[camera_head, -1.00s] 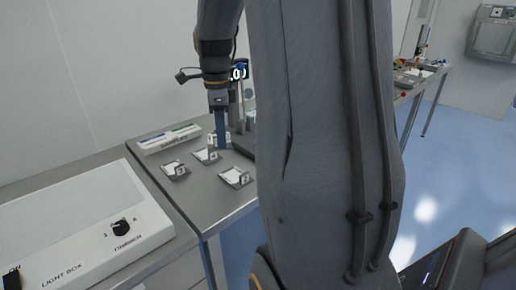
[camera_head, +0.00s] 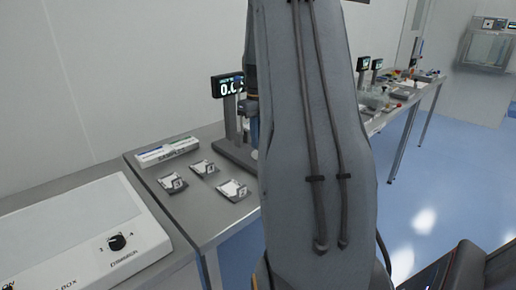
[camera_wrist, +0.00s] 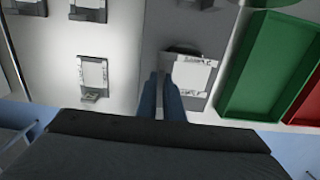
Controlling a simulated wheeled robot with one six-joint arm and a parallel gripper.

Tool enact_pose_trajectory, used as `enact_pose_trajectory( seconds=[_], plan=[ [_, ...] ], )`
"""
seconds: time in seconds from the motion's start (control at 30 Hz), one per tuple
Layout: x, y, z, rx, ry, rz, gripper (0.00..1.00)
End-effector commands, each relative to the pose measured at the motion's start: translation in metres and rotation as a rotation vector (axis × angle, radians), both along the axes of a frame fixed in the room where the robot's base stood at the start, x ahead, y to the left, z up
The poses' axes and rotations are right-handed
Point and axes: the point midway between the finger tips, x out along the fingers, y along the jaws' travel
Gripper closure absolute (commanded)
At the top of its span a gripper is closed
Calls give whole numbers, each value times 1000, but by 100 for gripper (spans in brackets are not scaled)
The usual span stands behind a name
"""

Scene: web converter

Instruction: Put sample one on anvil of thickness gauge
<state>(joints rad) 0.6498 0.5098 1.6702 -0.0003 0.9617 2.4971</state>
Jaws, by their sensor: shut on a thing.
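My gripper (camera_wrist: 162,76) shows in the wrist view with its two blue fingers close together. It is shut on a white labelled sample card (camera_wrist: 194,77), which sticks out to the right of the fingertips. The print is too blurred to read surely. The card lies over a grey base, with a dark rounded part (camera_wrist: 183,50) at its far edge. I cannot tell whether the card touches the base. In the head view the thickness gauge (camera_head: 231,122) stands at the back, with a lit display (camera_head: 227,86). My arm hides its right side and most of my gripper.
Small sample holders (camera_head: 232,190) stand on the steel table (camera_head: 205,222), beside a "samples" box (camera_head: 168,151). A light box (camera_head: 75,232) is at front left. In the wrist view a green tray (camera_wrist: 229,100) and a red tray (camera_wrist: 303,101) lie right of the card.

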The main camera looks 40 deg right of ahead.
Motion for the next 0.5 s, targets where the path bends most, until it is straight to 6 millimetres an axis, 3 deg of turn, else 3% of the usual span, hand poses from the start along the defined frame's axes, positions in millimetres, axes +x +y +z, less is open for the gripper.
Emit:
enact_pose_trajectory(
  seconds=[0.33,0.5],
  plan=[
    [-1,1,-36,2,3,1,100],
    [0,0,-40,-1,-1,2,100]
  ],
)
